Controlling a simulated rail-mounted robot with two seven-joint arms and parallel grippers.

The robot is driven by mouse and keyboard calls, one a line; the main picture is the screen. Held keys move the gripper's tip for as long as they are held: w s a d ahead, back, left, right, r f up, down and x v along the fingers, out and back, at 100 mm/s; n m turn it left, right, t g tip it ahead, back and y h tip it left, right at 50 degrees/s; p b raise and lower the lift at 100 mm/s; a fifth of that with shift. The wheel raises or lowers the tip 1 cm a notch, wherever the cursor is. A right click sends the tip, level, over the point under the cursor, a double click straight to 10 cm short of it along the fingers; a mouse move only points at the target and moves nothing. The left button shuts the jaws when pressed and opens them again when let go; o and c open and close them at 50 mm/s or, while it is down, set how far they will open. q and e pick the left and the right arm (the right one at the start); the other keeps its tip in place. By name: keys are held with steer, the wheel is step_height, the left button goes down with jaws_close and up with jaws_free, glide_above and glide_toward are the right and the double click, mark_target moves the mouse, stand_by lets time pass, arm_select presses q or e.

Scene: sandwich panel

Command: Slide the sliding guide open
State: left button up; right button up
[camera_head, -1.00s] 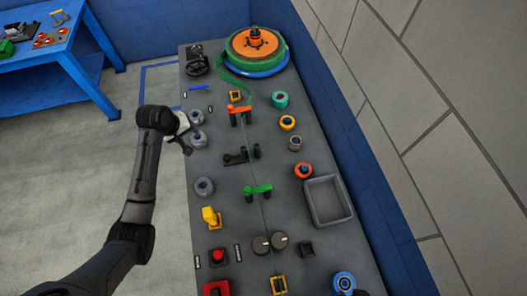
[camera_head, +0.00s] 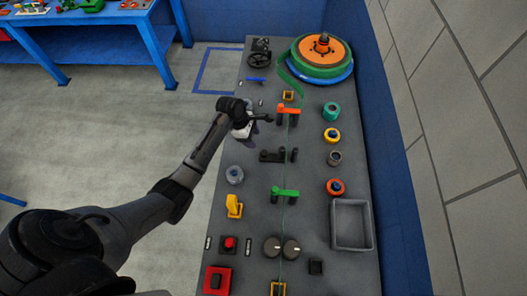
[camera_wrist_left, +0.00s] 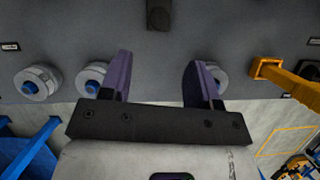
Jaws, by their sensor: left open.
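Several guide-like pieces stand in a row down the middle of the grey panel: an orange one (camera_head: 288,110), a black one (camera_head: 272,156) and a green one (camera_head: 285,192). I cannot tell for sure which is the sliding guide. My left gripper (camera_head: 259,131) is over the panel's left part, left of the orange and black pieces. In the left wrist view its two purple-grey fingers (camera_wrist_left: 156,60) are spread, with nothing between them. A dark block (camera_wrist_left: 160,14) lies ahead of them at the top edge, apart from the fingers. My right gripper is not in view.
Grey knobs with blue centres (camera_wrist_left: 37,82) and a yellow lever (camera_head: 234,206) stand along the near side. A green reel (camera_head: 322,55) is at the far end. A grey tray (camera_head: 352,224) is at right. The blue wall closes the right side.

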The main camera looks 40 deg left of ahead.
mark_target(264, 153)
arm_select(q)
steer(key=b+x, duration=0.1)
steer(key=x, duration=0.9)
steer(key=shift+d+f+b, duration=0.1)
steer(key=shift+f+b, duration=0.2)
steer(key=shift+f, duration=0.05)
steer(key=shift+c, duration=0.4)
jaws_close()
